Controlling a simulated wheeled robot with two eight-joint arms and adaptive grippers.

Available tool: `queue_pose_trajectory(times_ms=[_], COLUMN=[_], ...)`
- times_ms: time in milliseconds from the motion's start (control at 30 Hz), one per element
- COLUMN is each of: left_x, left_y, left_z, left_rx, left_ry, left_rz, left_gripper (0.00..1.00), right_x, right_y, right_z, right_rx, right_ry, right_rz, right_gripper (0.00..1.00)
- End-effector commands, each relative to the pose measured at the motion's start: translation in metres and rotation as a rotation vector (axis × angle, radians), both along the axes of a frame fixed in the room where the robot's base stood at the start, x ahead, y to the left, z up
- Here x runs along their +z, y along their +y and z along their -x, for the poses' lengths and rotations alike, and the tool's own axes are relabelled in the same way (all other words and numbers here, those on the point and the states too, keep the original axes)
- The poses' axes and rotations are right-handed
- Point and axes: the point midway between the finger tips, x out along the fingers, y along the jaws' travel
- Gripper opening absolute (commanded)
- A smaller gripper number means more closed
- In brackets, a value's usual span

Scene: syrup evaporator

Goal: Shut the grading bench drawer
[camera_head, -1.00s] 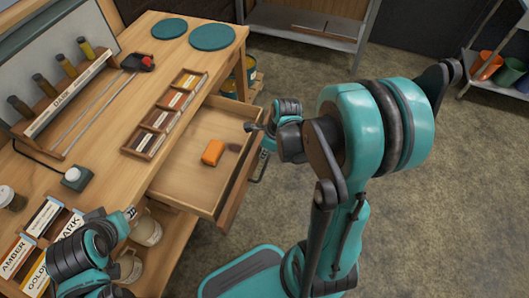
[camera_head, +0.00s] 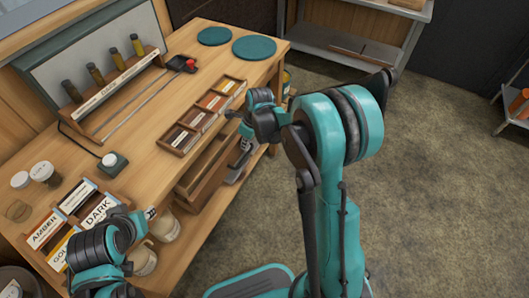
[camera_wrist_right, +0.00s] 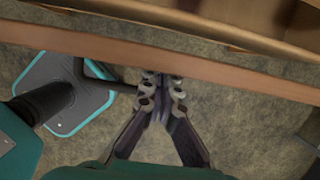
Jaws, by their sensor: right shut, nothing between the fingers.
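The bench top (camera_head: 150,130) holds a sample tray (camera_head: 202,117), two teal discs (camera_head: 255,48), a bottle rack (camera_head: 122,82) and label boxes (camera_head: 75,215). Open floor (camera_head: 430,180) lies to the right.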

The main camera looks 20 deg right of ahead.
Motion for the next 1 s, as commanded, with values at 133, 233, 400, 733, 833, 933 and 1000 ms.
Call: queue_pose_trajectory(times_ms=[133,233,400,733,833,933,1000], left_x=[0.001,0.002,0.003,0.003,0.004,0.004,0.004], left_y=[0.000,0.000,0.000,0.000,0.000,0.000,0.000], left_z=[0.000,0.000,0.000,0.000,0.000,0.000,0.000], left_rx=[0.000,0.000,0.000,0.000,0.000,0.000,0.000], left_ry=[0.000,0.000,0.000,0.000,0.000,0.000,0.000], left_rz=[0.000,0.000,0.000,0.000,0.000,0.000,0.000], left_gripper=[0.31,0.31,0.31,0.31,0.31,0.31,0.31], right_x=[0.000,0.000,0.000,0.000,0.001,0.001,0.001], right_y=[0.023,0.035,0.049,0.058,0.059,0.059,0.059], right_z=[-0.027,-0.041,-0.057,-0.069,-0.069,-0.070,-0.070], right_rx=[0.003,0.003,0.002,0.000,0.000,0.000,0.000], right_ry=[0.000,-0.001,0.000,-0.002,-0.004,-0.005,-0.006], right_rz=[0.001,0.001,0.000,-0.001,-0.002,-0.003,-0.004], right_gripper=[0.00,0.00,0.00,0.00,0.00,0.00,0.00])
